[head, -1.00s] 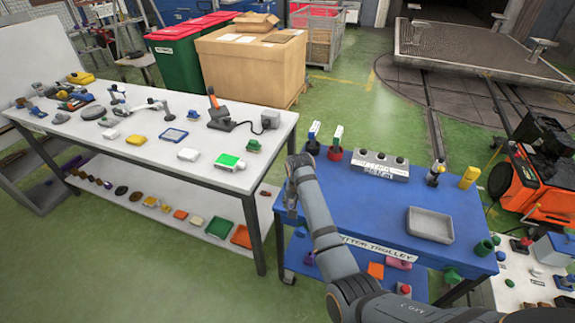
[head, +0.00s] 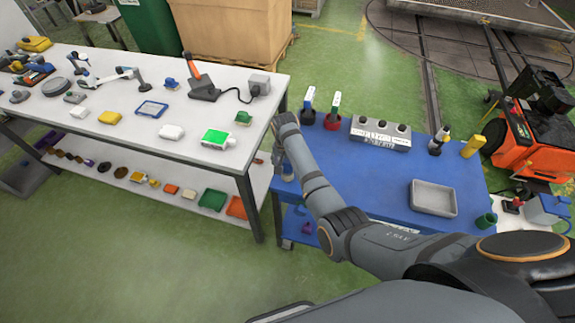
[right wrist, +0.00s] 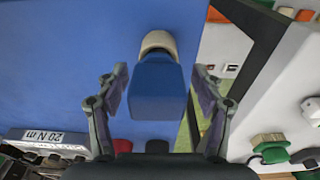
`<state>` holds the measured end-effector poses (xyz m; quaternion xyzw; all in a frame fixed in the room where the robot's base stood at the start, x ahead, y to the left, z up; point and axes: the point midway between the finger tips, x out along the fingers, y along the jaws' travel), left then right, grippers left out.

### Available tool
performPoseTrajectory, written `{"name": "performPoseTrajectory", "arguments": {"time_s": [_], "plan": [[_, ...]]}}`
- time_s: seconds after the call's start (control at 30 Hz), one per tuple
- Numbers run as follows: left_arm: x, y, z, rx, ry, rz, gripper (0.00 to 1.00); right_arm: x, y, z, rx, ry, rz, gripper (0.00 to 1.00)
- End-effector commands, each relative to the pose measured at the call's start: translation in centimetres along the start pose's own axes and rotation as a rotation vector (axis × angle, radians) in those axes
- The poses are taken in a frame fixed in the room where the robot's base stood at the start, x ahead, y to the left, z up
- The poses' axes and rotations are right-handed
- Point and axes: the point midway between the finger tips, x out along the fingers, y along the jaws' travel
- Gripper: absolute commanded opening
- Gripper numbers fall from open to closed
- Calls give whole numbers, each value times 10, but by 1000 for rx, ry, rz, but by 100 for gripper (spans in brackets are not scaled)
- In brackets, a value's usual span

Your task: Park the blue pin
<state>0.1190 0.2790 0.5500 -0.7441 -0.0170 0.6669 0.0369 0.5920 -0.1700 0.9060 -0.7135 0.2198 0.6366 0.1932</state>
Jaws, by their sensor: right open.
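A blue block-shaped piece with a pale round end, which looks like the blue pin (right wrist: 160,88), is in the middle of the right wrist view. It stands over the blue trolley top (right wrist: 70,60) near the trolley's edge. My right gripper (right wrist: 160,100) is open, with one finger on each side of the blue piece and visible gaps between. In the head view my right gripper (head: 285,168) points down at the trolley's left edge, and the piece is mostly hidden there. My left gripper is not in view.
A grey tray (head: 433,198) lies to the right. A white workbench (head: 60,105) with several items stands left.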

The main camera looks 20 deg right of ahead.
Motion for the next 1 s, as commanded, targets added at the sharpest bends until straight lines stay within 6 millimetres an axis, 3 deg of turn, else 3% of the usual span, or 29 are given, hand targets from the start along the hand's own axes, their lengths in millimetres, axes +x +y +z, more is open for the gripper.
{"name": "performPoseTrajectory", "arguments": {"time_s": [0.07, 0.17, 0.43, 0.57, 0.93, 0.97, 1.0], "plan": [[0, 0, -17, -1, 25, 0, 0, 8, 0, 0, 0, -1, 1, 68], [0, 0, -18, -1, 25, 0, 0, 13, 0, 0, 1, -1, 0, 68], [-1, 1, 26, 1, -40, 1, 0, 15, 0, 0, 1, 0, -1, 67], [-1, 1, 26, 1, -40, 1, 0, 14, 0, 0, 1, 0, -1, 49], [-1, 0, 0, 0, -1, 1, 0, 14, 0, 0, 1, 0, -1, 0], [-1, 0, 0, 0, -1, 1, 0, 14, 0, 0, 1, 0, -1, 35], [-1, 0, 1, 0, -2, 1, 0, 14, 0, 0, 1, 0, -1, 30]]}}
